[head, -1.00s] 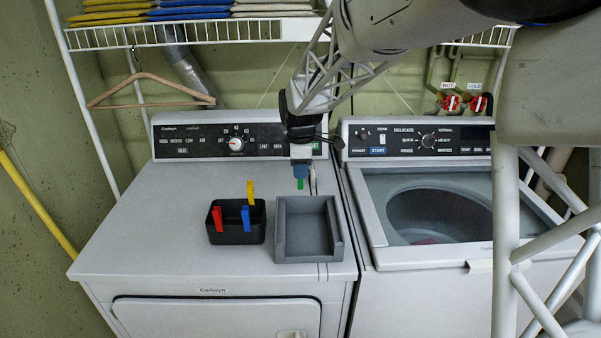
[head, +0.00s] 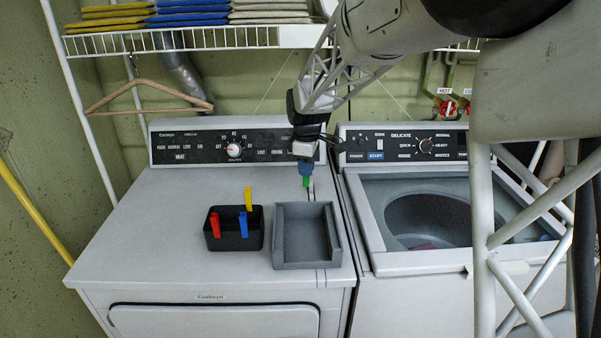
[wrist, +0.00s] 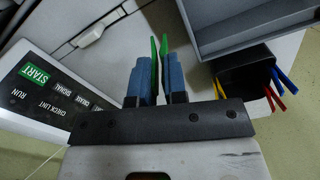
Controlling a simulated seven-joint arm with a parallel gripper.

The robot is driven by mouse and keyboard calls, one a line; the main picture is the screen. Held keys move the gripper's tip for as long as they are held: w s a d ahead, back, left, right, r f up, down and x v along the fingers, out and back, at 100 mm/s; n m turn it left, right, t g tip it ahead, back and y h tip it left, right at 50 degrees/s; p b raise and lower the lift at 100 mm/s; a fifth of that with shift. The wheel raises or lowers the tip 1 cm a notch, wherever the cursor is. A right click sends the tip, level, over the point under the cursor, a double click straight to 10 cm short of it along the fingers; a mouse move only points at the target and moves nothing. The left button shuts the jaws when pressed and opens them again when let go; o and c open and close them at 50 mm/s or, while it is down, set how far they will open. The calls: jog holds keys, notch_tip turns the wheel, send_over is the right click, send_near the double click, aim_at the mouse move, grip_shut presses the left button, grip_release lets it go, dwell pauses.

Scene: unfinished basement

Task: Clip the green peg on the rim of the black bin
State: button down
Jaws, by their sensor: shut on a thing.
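The green peg (head: 306,182) is held in my gripper (head: 306,170), above the back of the dryer top, behind the grey tray. In the wrist view the green peg (wrist: 158,62) sits between the two blue fingers of my gripper (wrist: 158,80) and sticks out past their tips. The black bin (head: 234,242) stands on the dryer, left of the grey tray and apart from the gripper. Red, blue and yellow pegs are clipped on its rim. In the wrist view the black bin (wrist: 243,72) shows at the right, beyond the fingers.
The open grey tray (head: 306,264) stands right of the bin and looks empty. The dryer's control panel (head: 205,148) rises at the back. The washer (head: 435,215) with its round tub is at the right. The dryer top left of the bin is clear.

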jog(key=shift+w+d+m, duration=4.2)
jog(key=shift+w+m, duration=1.15)
jog(key=shift+m, duration=0.25)
jog(key=s+a+n, duration=0.5)
jog(key=a, duration=0.5)
jog(key=s+a+r+n, duration=0.1)
jog(key=s+a+n, duration=0.3)
jog(key=a, duration=0.7)
jog(key=s+a+r+n, duration=0.1)
jog(key=s+a+n, duration=0.4)
jog(key=a, duration=0.5)
jog(key=shift+s+a+n, duration=0.3)
jog(key=shift+s+a, duration=0.05)
jog(key=shift+s, duration=0.4)
jog(key=shift+f, duration=0.35)
jog(key=shift+f, duration=2.95)
jog(key=shift+f, duration=0.1)
